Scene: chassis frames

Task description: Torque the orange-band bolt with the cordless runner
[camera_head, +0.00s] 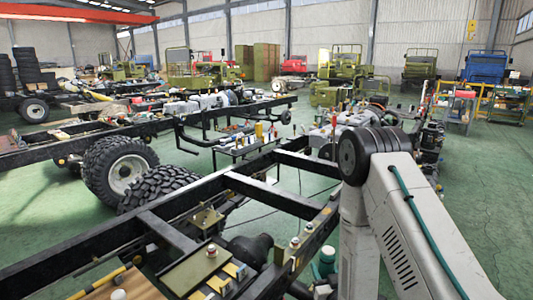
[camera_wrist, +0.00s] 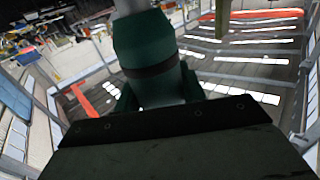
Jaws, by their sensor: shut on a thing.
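In the wrist view a teal cylindrical body with a dark band, which looks like the cordless runner (camera_wrist: 150,60), stands right in front of my gripper (camera_wrist: 155,103). My gripper is shut on it; the fingertips are mostly hidden. In the head view a small teal part (camera_head: 326,256) shows beside my arm, low at the right of the chassis rail; I cannot tell if it is the same tool. Bolt heads stand on the near chassis: one on a bracket plate (camera_head: 212,250), several along the right rail (camera_head: 295,242). I cannot tell which one has the orange band.
The black chassis frame (camera_head: 265,192) fills the foreground, with large tyres (camera_head: 165,187) at its left. A bench with parts (camera_head: 245,143) stands behind it. My arm covers the right foreground. Green floor (camera_head: 490,175) is open at the far right.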

